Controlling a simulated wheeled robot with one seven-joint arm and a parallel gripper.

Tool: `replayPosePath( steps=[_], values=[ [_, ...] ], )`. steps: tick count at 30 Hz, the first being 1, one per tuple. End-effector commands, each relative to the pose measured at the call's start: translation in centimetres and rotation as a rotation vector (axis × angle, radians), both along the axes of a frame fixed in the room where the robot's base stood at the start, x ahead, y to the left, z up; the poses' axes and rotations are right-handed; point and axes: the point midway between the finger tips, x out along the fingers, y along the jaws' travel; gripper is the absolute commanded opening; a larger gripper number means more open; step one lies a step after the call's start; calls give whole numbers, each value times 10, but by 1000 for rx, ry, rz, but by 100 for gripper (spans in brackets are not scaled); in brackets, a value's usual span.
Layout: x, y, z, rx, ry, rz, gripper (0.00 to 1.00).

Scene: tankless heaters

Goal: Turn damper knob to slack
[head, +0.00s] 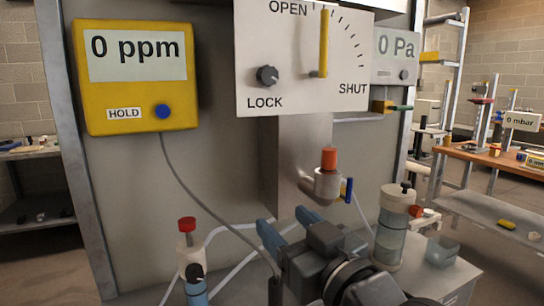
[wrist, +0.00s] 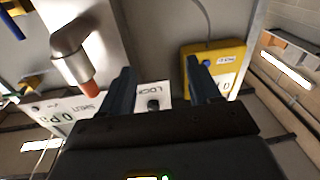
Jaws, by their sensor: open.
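The damper panel (head: 300,95) is a white plate marked OPEN, SHUT and LOCK. A dark round knob (head: 267,75) sits just above the word LOCK. A yellow lever (head: 324,45) stands upright on the plate beside a scale of ticks. My gripper (head: 288,224) is open and empty, with blue-grey fingers, below the panel and apart from the knob. In the wrist view, which looks upside down, the knob (wrist: 153,105) shows between the two open fingers (wrist: 159,70), just beyond the gripper body. No word "slack" is readable.
A yellow ppm meter (head: 136,75) with a blue button hangs left of the panel. A 0 Pa gauge (head: 396,58) is at right. Below are an orange-capped pipe fitting (head: 328,175), a red-topped valve (head: 189,250) and a clear cylinder (head: 393,225). A grey cable hangs from the meter.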

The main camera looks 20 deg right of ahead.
Motion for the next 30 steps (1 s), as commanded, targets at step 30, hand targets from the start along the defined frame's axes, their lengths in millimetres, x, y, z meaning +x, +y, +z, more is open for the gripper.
replayPosePath(
  steps=[30],
  values=[
    [60, -36, 215, -729, -3, -56, 62]
  ],
)
